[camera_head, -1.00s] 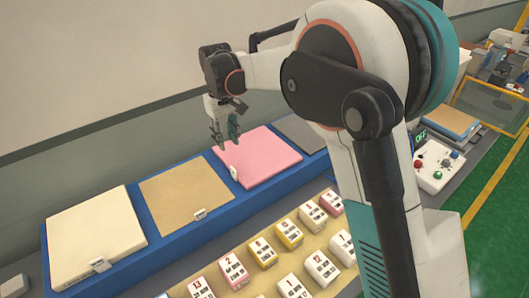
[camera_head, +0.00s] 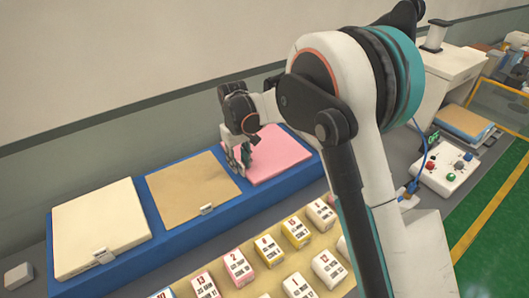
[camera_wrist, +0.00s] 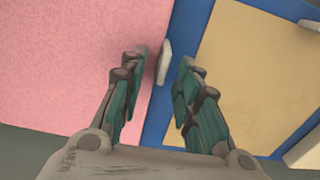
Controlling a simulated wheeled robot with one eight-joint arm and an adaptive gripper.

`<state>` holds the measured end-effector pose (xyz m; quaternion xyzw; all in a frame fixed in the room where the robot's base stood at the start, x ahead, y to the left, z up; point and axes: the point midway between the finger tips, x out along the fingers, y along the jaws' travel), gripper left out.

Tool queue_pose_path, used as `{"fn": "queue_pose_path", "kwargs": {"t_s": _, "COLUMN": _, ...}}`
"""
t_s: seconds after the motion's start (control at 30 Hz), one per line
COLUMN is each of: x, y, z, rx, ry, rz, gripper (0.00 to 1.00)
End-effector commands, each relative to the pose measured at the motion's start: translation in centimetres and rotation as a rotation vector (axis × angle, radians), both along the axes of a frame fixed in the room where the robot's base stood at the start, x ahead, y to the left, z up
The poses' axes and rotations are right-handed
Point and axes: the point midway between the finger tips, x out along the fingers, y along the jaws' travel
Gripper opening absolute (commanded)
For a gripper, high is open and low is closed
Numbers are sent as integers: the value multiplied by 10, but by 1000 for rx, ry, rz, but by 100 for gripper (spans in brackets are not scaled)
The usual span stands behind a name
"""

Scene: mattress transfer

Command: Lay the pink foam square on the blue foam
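The pink foam square (camera_head: 275,155) lies flat in the blue tray (camera_head: 172,243), at the right of a tan square. It fills the left of the wrist view (camera_wrist: 65,60), where a small white tab (camera_wrist: 164,62) stands at its edge. My gripper (camera_head: 243,166) is over the edge of the pink square facing the tan one. In the wrist view my gripper (camera_wrist: 165,75) has its fingers apart, one on each side of the tab; I cannot tell whether they touch it. A low stack (camera_head: 465,123) at the right has blue and tan layers; I cannot tell which is the blue foam.
A tan square (camera_head: 193,190) and a cream square (camera_head: 100,228) lie in the same tray, each with a white tab. Several numbered blocks (camera_head: 237,266) stand in front. A white control box (camera_head: 447,170) is at the right, near the stack. My arm hides part of the bench.

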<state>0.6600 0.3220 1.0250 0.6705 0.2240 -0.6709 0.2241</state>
Motion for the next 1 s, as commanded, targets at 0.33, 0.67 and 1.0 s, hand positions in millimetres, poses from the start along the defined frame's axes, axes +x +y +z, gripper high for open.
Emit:
{"fn": "queue_pose_path", "kwargs": {"t_s": 0.33, "x": 0, "y": 0, "z": -1, "rx": 0, "ry": 0, "rz": 0, "gripper": 1}}
{"fn": "queue_pose_path", "kwargs": {"t_s": 0.67, "x": 0, "y": 0, "z": -1, "rx": 0, "ry": 0, "rz": 0, "gripper": 0}}
{"fn": "queue_pose_path", "kwargs": {"t_s": 1.0, "x": 0, "y": 0, "z": 17, "rx": 0, "ry": 0, "rz": 0, "gripper": 0}}
